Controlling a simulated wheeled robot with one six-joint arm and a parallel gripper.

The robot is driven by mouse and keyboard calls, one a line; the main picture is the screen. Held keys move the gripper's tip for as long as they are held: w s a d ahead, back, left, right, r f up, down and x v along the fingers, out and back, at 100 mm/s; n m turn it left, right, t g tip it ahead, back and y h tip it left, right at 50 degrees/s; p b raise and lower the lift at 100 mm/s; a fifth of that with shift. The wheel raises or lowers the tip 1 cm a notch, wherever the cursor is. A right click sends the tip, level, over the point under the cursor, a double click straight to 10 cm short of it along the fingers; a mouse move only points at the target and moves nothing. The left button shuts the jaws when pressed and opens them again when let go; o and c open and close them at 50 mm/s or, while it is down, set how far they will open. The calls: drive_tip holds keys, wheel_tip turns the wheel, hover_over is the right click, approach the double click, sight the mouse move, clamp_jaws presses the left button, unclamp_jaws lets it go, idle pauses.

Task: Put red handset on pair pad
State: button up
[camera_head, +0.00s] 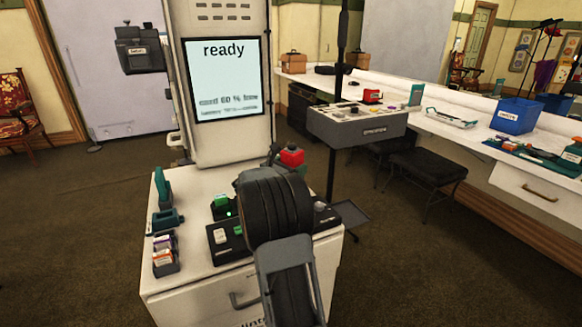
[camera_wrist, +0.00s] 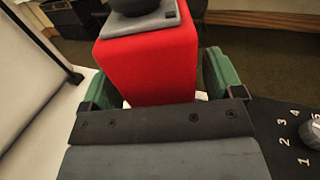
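The red handset (camera_wrist: 150,62) is a red block with a grey cap and a dark knob on top. In the wrist view it stands between the two green fingers of my gripper (camera_wrist: 163,85), which look closed against its sides. Its lower end is hidden by my gripper. In the head view the handset's red top (camera_head: 291,156) shows just behind my dark wrist, which hides most of the gripper. A dark panel with a numbered dial (camera_wrist: 312,133) lies at the right in the wrist view. I cannot tell which surface is the pair pad.
A screen (camera_head: 222,80) reading "ready" rises behind. A long counter with a blue bin (camera_head: 515,116) stands right.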

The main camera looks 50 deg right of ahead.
drive_tip(key=shift+r, duration=0.25)
drive_tip(key=a+p, duration=0.1)
drive_tip(key=a, duration=1.1)
drive_tip(key=shift+s+p, duration=0.1)
drive_tip(key=shift+p, duration=0.25)
drive_tip(key=s+a+r+m+t+y+p, duration=0.1)
drive_tip(key=s+a+r+m+y+p, duration=0.4)
drive_tip(key=a, duration=0.4)
drive_tip(key=s+a+r+m+t+y+p, duration=0.1)
drive_tip(key=s+a+r+m+y+p, duration=0.4)
drive_tip(key=a+p, duration=0.4)
drive_tip(key=s+a+r+m+t+y+p, duration=0.1)
drive_tip(key=s+a+r+m+y+p, duration=0.5)
drive_tip(key=a+m+y+p, duration=0.2)
drive_tip(key=shift+s+a+t+p, duration=0.3)
drive_tip(key=shift+s+a+p, duration=0.1)
drive_tip(key=shift+a, duration=0.4)
